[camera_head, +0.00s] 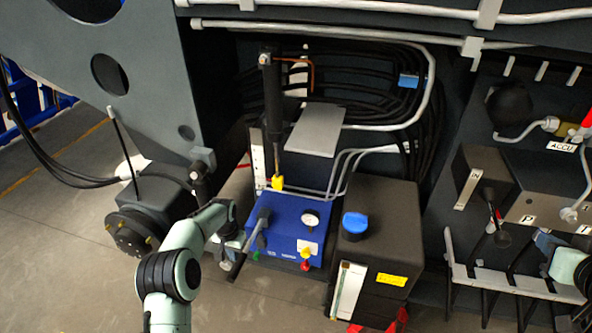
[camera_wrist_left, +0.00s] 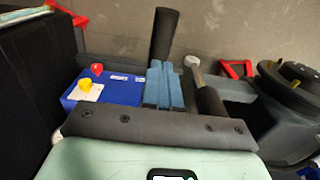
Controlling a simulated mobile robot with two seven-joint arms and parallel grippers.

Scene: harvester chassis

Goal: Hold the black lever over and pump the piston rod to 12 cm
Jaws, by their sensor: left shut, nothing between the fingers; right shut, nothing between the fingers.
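The blue pump unit (camera_head: 285,228) stands in the middle, with a dark lever (camera_head: 240,252) sloping down its left side. In the left wrist view a black grip (camera_wrist_left: 163,35) shows just beyond my fingers; I cannot tell whether they touch it. My left gripper (camera_head: 232,241) is shut and empty beside the unit; its blue fingers show in the left wrist view (camera_wrist_left: 165,82). The black cylinder (camera_head: 272,95) stands upright behind, its thin piston rod (camera_head: 276,163) reaching down to a yellow piece (camera_head: 277,183).
A black tank (camera_head: 385,215) with a blue cap (camera_head: 355,225) stands right of the pump unit. A slotted pale rail (camera_head: 490,279) runs below the valve block (camera_head: 540,195). A dark wheel hub (camera_head: 132,232) is at left. The floor (camera_head: 60,270) at lower left is clear.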

